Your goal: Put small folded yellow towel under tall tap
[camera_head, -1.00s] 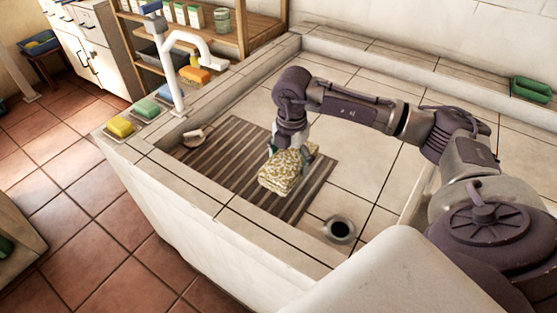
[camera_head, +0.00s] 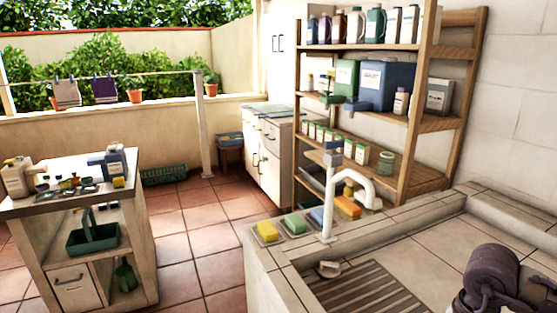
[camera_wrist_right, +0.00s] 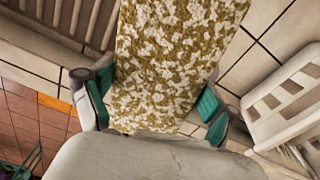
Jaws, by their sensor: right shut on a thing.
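The yellow-and-white patterned folded towel (camera_wrist_right: 170,60) fills the middle of the right wrist view. My right gripper (camera_wrist_right: 155,105) is shut on it, with a teal finger on each side. The towel is out of the head view. The tall white tap (camera_head: 330,200) stands on the basin's left rim in the head view, its spout curving right over the basin. Only part of my right arm shows at the lower right. My left gripper is not in view.
Yellow (camera_head: 267,231), green (camera_head: 293,223) and blue sponges (camera_head: 317,215) line the rim left of the tap. A wooden shelf (camera_head: 430,125) stands behind the basin. A white slotted object (camera_wrist_right: 285,105) is right of the towel.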

